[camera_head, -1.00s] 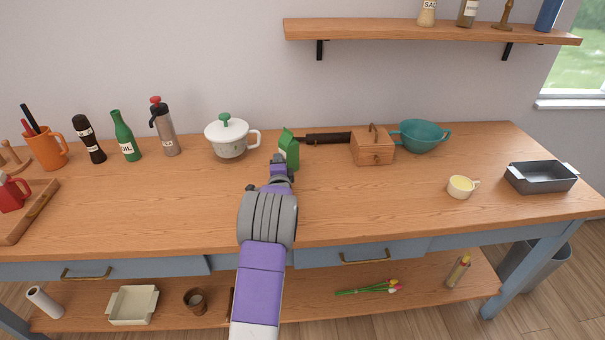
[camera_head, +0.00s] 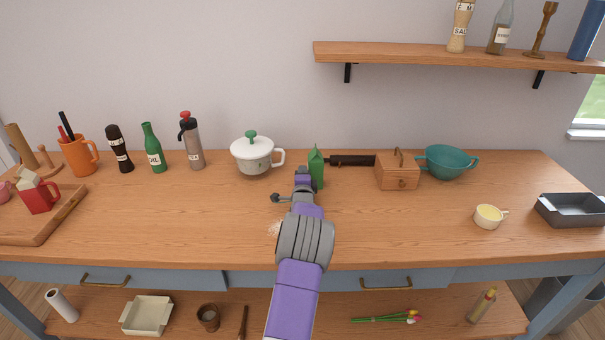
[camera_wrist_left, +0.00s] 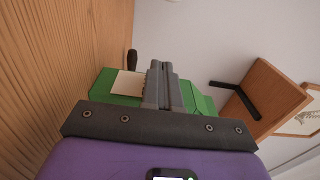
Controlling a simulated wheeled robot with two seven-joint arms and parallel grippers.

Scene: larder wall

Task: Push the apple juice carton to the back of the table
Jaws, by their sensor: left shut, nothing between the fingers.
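The apple juice carton (camera_head: 317,166) is a small green carton with a gabled top. It stands upright toward the back of the table (camera_head: 400,225), between the white pot and the wooden box. My left gripper (camera_head: 303,172) is shut and empty, at the carton's near left side, and hides part of it. In the left wrist view, the closed fingers (camera_wrist_left: 161,85) lie in front of the green carton (camera_wrist_left: 125,98), which shows a pale label. I cannot tell whether they touch it. My right gripper is not in view.
A white pot (camera_head: 253,155) with a green knob stands left of the carton. A dark-handled pan (camera_head: 352,160), a wooden box (camera_head: 398,172) and a teal colander (camera_head: 447,162) are to the right. The wall is close behind. The table's front middle is mostly clear.

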